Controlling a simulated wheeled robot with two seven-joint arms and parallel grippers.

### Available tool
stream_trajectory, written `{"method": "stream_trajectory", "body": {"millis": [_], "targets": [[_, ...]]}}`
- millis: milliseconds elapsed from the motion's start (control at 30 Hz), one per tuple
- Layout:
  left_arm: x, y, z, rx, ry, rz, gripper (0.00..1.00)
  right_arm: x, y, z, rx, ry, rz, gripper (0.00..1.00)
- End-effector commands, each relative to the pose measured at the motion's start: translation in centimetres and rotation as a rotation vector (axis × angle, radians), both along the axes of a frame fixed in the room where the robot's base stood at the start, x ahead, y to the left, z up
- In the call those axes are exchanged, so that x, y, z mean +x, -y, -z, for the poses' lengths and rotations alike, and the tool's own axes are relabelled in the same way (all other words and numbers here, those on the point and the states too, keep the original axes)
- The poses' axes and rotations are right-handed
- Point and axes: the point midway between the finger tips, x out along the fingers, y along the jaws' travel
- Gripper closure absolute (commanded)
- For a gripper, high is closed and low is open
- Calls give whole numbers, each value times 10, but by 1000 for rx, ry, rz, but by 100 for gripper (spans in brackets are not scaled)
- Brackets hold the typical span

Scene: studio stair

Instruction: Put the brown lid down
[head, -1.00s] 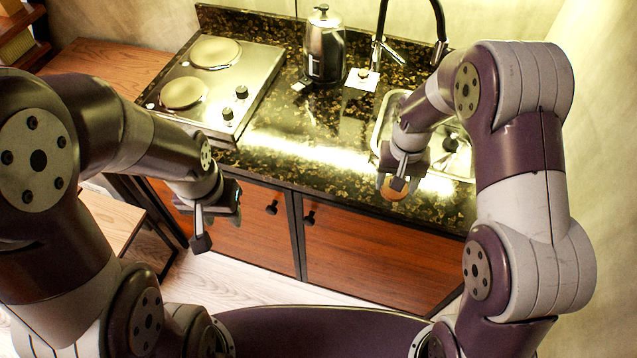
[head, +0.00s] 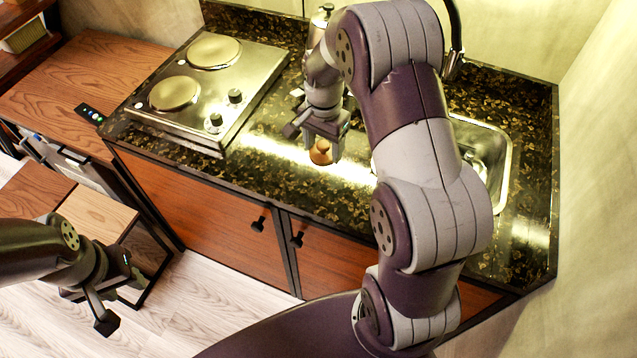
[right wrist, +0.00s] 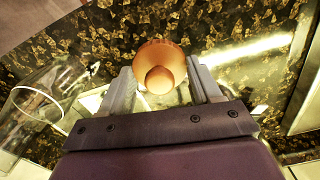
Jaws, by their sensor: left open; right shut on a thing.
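The brown lid (head: 321,152) is a small round orange-brown piece with a knob. My right gripper (head: 322,146) is shut on it, over the dark speckled counter (head: 270,175) between the stove and the sink. In the right wrist view the lid (right wrist: 160,62) sits between the two fingers (right wrist: 163,85), knob toward the camera. I cannot tell whether the lid touches the counter. My left gripper (head: 118,290) is open and empty, low at the left, over the floor near a wooden box-like table.
A two-plate stove (head: 210,85) stands left of the lid. The sink (head: 490,160) is to the right, partly behind my right arm. A kettle (head: 318,22) is mostly hidden at the back. A glass-like clear vessel (right wrist: 40,100) shows in the right wrist view.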

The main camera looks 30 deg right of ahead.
Motion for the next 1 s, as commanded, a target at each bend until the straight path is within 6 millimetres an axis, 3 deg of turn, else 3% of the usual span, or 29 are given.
{"method": "stream_trajectory", "body": {"millis": [100,533,900,933,1000], "targets": [[0,0,0,0,1,0,57,-5,5,16,1,-10,93,65],[0,0,-12,0,1,0,57,-4,5,89,0,-7,94,65],[0,0,-8,0,1,0,57,-3,5,99,0,-4,93,65],[0,0,-10,0,1,0,57,-3,5,98,-1,-2,93,27],[0,0,-10,0,1,0,57,-3,5,97,-1,-3,93,11]]}}
